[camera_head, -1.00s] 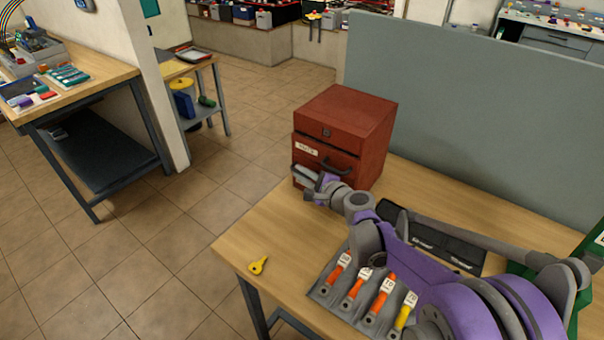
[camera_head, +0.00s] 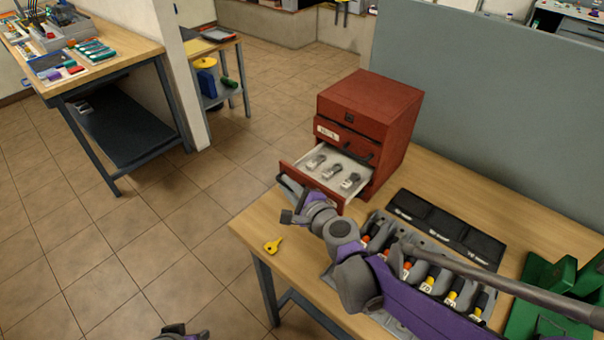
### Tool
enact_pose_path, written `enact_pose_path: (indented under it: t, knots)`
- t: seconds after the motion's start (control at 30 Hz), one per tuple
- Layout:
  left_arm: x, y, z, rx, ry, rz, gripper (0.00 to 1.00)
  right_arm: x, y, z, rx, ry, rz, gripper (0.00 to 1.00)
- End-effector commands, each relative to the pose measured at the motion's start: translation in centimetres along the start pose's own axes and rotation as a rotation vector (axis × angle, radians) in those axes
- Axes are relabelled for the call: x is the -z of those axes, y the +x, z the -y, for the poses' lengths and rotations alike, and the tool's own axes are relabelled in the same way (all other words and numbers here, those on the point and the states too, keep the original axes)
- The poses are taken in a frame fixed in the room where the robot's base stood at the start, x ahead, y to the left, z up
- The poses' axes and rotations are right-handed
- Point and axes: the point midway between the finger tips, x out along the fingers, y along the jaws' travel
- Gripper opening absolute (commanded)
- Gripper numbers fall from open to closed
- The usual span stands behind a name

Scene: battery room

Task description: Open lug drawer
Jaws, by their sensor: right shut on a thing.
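The red drawer cabinet (camera_head: 397,113) stands on the wooden bench. Its lowest drawer (camera_head: 300,166) is pulled out toward me, and several grey metal lugs (camera_head: 332,171) lie in its pale compartments. The labelled drawer above (camera_head: 329,132) is closed, with its dark handle showing.
A yellow key-shaped tag (camera_head: 272,246) lies near the bench's front left edge. A grey holder with several coloured-handled tools (camera_head: 428,281) lies under my right arm. A black tray (camera_head: 446,230) and a green stand (camera_head: 545,290) are to the right. A grey panel (camera_head: 490,110) stands behind.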

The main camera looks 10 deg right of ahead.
Motion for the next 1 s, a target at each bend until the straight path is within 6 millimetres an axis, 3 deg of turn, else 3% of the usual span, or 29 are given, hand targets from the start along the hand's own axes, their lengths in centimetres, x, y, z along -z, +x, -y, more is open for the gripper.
enact_pose_path:
  t: [0.23, 0.67, 0.7, 0.77, 1.0]
  knots:
    - [-0.1, 0.2, 0.0, 0.000, 0.000, 0.001, 0.50, -1.8, -0.8, -1.5, 0.000, 0.000, 0.000, 0.00]
    - [-0.1, 0.2, 0.0, 0.000, 0.000, 0.001, 0.50, -2.1, -0.9, -1.6, 0.001, 0.001, -0.001, 0.00]
    - [-0.1, 0.2, 0.0, 0.000, 0.000, 0.001, 0.50, -2.1, -0.9, -1.6, 0.001, 0.001, -0.001, 0.18]
    - [-0.1, 0.2, 0.0, 0.000, 0.000, 0.001, 0.50, -2.1, -0.9, -1.6, 0.001, 0.001, -0.001, 0.26]
    - [-0.1, 0.2, 0.0, 0.000, 0.000, 0.001, 0.50, -2.1, -0.9, -1.6, 0.000, 0.001, -0.001, 0.26]
